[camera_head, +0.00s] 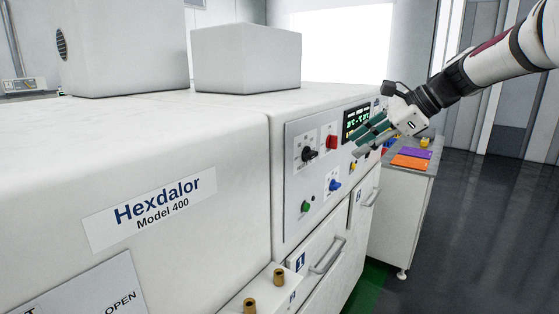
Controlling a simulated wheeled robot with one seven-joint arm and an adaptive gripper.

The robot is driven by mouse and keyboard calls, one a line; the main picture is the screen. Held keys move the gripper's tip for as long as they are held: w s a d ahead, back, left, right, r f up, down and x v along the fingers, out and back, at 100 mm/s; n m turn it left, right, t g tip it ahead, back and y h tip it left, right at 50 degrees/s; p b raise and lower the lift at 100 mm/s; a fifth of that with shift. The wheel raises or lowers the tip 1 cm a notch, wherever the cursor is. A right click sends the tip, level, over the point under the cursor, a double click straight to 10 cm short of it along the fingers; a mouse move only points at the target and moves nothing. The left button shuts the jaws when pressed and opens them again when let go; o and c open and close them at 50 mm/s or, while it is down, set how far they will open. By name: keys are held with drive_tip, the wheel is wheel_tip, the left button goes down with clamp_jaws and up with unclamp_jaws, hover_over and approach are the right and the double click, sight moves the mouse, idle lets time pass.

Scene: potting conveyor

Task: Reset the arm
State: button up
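My arm reaches in from the upper right in the head view. My gripper (368,138) is in front of the right end of a control panel (297,221) on a white machine labelled Hexdalor Model 400. The fingers, with green pads, point left toward the panel. I cannot tell whether they touch it. I see nothing held between them, but the fingers overlap and their gap is unclear. The panel carries a black knob (310,154), a red knob (332,142), a blue knob (335,185), a green button (305,206) and a lit display (356,118).
Below the panel are drawers with handles (328,255) and brass fittings (250,305) that stick out. Behind my gripper stands a side table (402,190) with an orange item (410,162) and a purple item (412,153). The dark floor (490,230) at right is clear.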

drive_tip(key=s+a+f+n+g+h, duration=0.15)
drive_tip(key=s+n, duration=0.25)
drive_tip(key=s, duration=0.5)
drive_tip(key=s+a+f+n+h, duration=0.1)
drive_tip(key=s+a+n+h, duration=0.3)
drive_tip(key=s, duration=0.6)
drive_tip(key=s+d+f+n+h, duration=0.1)
drive_tip(key=s+f+n, duration=0.3)
drive_tip(key=s, duration=0.4)
drive_tip(key=s+d+f+n+h, duration=0.1)
drive_tip(key=s+d+f+n, duration=0.3)
drive_tip(key=s, duration=0.5)
drive_tip(key=n+t, duration=0.1)
drive_tip(key=n, duration=0.1)
drive_tip(key=shift+d+f+n+h, duration=0.15)
drive_tip(key=shift+f+n+h, duration=0.2)
drive_tip(key=shift+f+n, duration=0.05)
